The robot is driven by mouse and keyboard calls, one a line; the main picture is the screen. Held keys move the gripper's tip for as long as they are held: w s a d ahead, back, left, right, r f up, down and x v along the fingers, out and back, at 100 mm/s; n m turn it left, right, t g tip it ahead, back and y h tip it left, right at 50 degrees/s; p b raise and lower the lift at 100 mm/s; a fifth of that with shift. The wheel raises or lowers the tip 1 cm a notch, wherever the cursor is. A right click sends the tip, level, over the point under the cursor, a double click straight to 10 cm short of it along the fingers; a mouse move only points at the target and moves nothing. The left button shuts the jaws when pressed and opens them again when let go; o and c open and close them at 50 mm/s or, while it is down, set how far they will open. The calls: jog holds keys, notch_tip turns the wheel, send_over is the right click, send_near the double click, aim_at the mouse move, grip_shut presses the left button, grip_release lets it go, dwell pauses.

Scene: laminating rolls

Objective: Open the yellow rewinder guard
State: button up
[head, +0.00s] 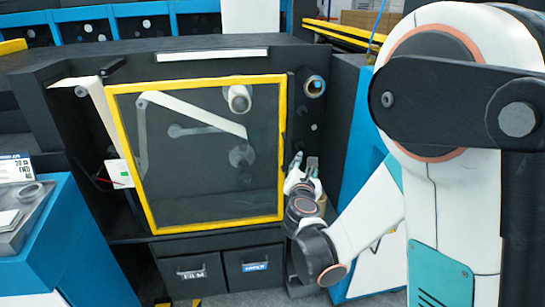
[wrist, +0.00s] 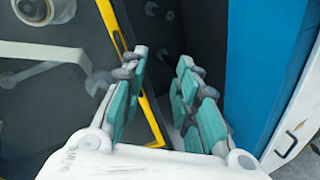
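The yellow rewinder guard (head: 218,224) is a yellow frame around a see-through dark pane, on the front of the dark machine. It looks closed in the head view. A dark, narrow handle seems to run along its right edge. My gripper (head: 305,163) is just right of that edge, fingers pointing up and inward. In the wrist view my gripper (wrist: 165,68) has its fingers apart with nothing seen between the tips. The guard's yellow edge (wrist: 150,120) passes behind the left finger there. The handle is not clear in the wrist view, and I cannot tell whether a finger touches it.
Rollers and a white web (head: 200,116) show through the pane. A blue panel (head: 357,165) stands to the right of my gripper. Two dark bins (head: 195,273) sit below the guard. A blue cabinet (head: 65,250) with a tray on top stands at the front left.

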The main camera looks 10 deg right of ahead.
jog(key=w+a+f+n+t+y+b, duration=0.1)
jog(key=w+a+f+n+t+y, duration=0.1)
jog(key=a+f+n, duration=0.4)
jog(key=p, duration=0.4)
send_near(285, 157)
jog(key=w, duration=0.3)
jog(key=shift+n, duration=0.4)
jog(key=w, duration=0.2)
jog(key=w+d+b, duration=0.1)
jog(key=w, duration=0.1)
jog(key=w+b, duration=0.1)
jog(key=w, duration=0.1)
jog(key=shift+w+d, duration=0.25)
jog(key=shift+w, duration=0.05)
jog(key=shift+w+r, duration=0.1)
jog(key=shift+w, duration=0.4)
grip_shut()
